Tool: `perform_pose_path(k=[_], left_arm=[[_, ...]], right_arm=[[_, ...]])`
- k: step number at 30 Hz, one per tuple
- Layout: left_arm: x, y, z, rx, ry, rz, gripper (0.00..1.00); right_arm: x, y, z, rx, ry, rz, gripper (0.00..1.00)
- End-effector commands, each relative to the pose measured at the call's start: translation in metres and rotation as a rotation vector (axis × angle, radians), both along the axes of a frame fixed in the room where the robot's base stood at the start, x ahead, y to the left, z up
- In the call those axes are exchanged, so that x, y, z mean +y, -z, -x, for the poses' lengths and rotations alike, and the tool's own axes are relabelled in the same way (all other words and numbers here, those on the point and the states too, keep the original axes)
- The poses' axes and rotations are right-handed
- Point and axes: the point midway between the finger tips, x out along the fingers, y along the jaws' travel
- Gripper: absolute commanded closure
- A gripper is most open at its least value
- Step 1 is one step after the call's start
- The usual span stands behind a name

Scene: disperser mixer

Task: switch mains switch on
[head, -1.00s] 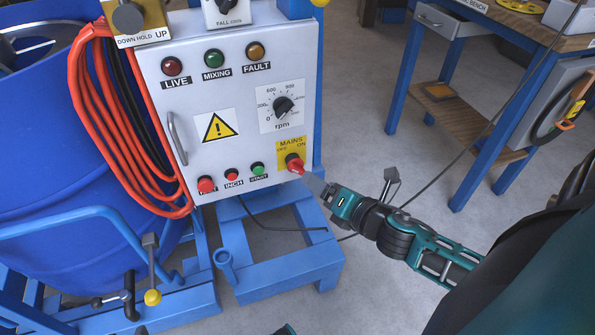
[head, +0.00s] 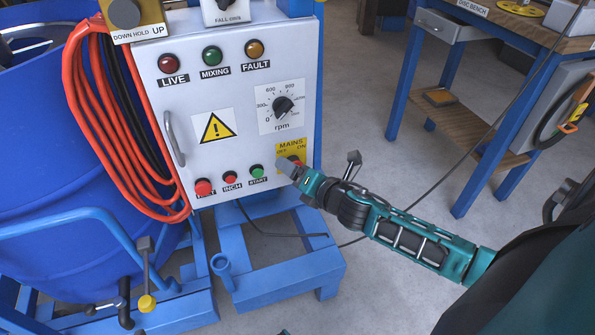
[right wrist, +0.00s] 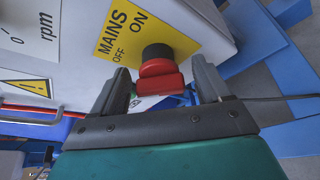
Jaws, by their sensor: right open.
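The mains switch is a red knob (right wrist: 160,82) on a black collar, beside a yellow plate (right wrist: 122,30) marked MAINS, OFF and ON. In the head view the yellow plate (head: 291,147) is at the panel's lower right, and my gripper hides most of the knob. My right gripper (head: 286,166) is at the switch. In the right wrist view its two fingers (right wrist: 160,66) are apart, one on each side of the red knob, with gaps visible. I cannot tell which mark the knob points to. My left gripper is not in view.
The white panel (head: 225,100) carries dark-looking lamps, an rpm dial (head: 283,106), several push buttons and a handle (head: 174,140). Orange hose (head: 90,120) hangs at the left by a blue drum (head: 40,170). A bench (head: 465,85) stands at the right, with open floor between.

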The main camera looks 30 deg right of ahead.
Motion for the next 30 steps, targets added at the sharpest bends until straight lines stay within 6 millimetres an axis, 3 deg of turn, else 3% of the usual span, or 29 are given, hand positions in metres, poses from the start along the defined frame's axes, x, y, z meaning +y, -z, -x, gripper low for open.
perform_pose_path(k=[2,18,30], left_arm=[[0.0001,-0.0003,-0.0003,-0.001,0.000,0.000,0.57],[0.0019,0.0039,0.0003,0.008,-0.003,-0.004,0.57],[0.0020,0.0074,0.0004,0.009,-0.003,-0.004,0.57]], right_arm=[[0.0001,0.0000,0.0002,0.000,0.000,0.000,0.24],[0.0002,0.0001,0.0005,0.000,0.000,-0.001,0.75],[0.0000,0.0018,0.0008,-0.020,0.001,-0.089,0.75]])
